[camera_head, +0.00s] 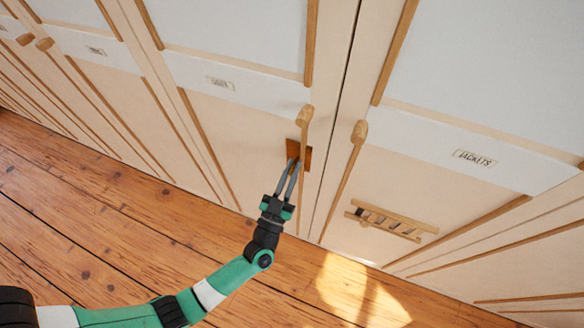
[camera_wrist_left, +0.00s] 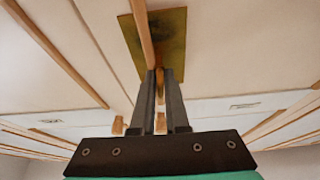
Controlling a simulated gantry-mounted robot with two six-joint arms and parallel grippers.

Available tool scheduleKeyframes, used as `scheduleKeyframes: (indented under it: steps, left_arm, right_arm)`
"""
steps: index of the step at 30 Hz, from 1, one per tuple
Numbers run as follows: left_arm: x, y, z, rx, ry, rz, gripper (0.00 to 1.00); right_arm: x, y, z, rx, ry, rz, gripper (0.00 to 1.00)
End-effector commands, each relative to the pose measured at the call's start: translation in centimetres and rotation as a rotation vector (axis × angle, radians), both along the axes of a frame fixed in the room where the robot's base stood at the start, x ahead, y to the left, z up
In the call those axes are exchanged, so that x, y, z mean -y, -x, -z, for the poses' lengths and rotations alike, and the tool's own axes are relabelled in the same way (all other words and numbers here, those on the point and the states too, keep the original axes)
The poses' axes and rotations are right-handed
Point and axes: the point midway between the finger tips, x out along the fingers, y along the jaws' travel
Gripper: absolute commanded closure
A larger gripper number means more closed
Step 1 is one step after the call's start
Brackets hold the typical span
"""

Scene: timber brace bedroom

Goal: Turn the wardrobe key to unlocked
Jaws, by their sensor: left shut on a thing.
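The wardrobe (camera_head: 240,130) fills most of the head view with cream doors and wooden trim. A brown lock plate (camera_head: 294,147) sits on one door beside a wooden strip, and shows as a brassy square in the left wrist view (camera_wrist_left: 172,40). My left gripper (camera_head: 293,163) reaches the plate from below. Its fingertips (camera_wrist_left: 160,74) are shut on the key (camera_wrist_left: 159,86), of which only a small tan part shows between the fingers. The fingers hide most of the key, so I cannot tell its angle. My right gripper is out of view.
A wooden knob (camera_head: 305,115) stands just above the plate, and another knob (camera_head: 359,131) is on the door to the right. A small slatted wooden rack (camera_head: 390,221) is fixed lower right. The plank floor (camera_head: 110,235) is clear.

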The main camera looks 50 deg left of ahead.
Motion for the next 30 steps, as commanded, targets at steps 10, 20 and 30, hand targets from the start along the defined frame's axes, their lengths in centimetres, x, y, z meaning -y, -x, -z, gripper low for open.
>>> scheduleKeyframes:
  steps: [10, 20, 30]
  left_arm:
    - [0.00, 0.00, -0.03, 0.021, 0.042, 0.000, 1.00]
    - [0.00, 0.00, -0.04, 0.021, 0.043, 0.000, 1.00]
    - [0.00, 0.00, -0.04, 0.021, 0.042, 0.000, 0.61]
  right_arm:
    - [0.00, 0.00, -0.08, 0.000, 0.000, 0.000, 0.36]
    - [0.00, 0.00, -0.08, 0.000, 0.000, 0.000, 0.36]
    - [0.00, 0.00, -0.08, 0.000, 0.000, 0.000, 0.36]
